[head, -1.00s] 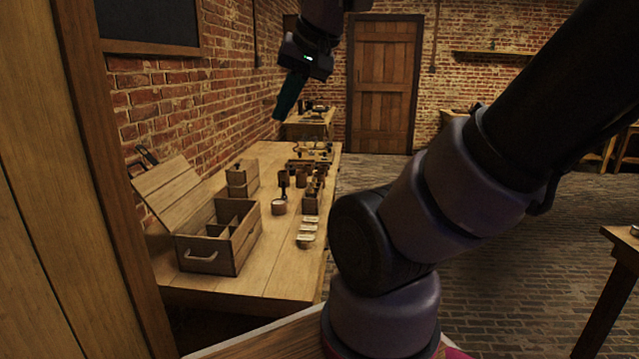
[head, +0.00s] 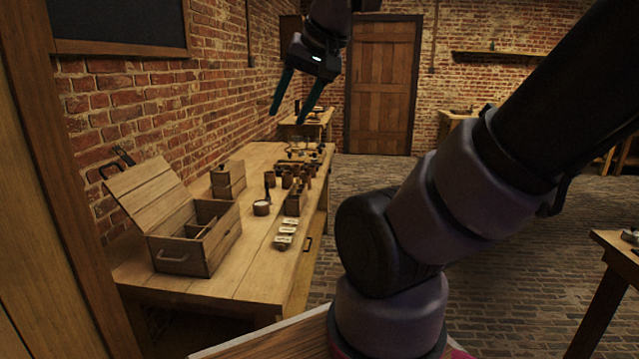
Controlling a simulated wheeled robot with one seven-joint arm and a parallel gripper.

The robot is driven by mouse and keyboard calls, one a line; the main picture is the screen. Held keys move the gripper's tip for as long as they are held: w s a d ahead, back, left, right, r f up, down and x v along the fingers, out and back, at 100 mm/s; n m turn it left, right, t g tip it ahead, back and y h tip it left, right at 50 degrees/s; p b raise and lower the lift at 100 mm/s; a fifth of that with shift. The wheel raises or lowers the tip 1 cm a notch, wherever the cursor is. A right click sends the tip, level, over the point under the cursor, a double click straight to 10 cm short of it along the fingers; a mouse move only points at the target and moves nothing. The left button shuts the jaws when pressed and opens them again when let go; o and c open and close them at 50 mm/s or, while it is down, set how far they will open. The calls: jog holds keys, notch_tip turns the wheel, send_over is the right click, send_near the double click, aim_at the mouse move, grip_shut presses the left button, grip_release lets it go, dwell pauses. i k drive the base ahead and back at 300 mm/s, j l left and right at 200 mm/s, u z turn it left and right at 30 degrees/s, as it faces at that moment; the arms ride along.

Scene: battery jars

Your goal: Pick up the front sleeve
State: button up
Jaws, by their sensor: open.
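My gripper (head: 287,116) is open and empty, its two dark teal fingers pointing down, high above the far part of the long workbench (head: 240,287). Several small brown cylinders and jars (head: 290,181) stand on the bench below and in front of it. A small wooden rack (head: 296,198) stands among them near the bench's right edge. I cannot tell which of these small pieces is the front sleeve; they are too small and dark. A short round pale-topped jar (head: 261,208) stands nearer, left of the rack.
An open wooden box (head: 182,256) with dividers and a raised lid sits at the bench's near left. A smaller wooden box (head: 228,182) stands behind it. Several pale pieces (head: 285,233) lie by the right edge. A brick wall bounds the left; the bench's near right is bare.

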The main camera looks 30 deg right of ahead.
aim_at(305, 181)
jog(key=l+z, duration=0.15)
jog(key=l, duration=1.3)
jog(key=i+l, duration=0.35)
jog(key=l, duration=0.15)
jog(key=i+l+z, duration=0.15)
jog(key=i+l, duration=0.15)
jog(key=l, duration=0.2)
jog(key=i+l, duration=0.2)
jog(key=i, duration=0.25)
jog(key=i+l+z, duration=0.1)
jog(key=i, duration=0.35)
jog(key=i+l, duration=0.25)
jog(key=i, duration=0.2)
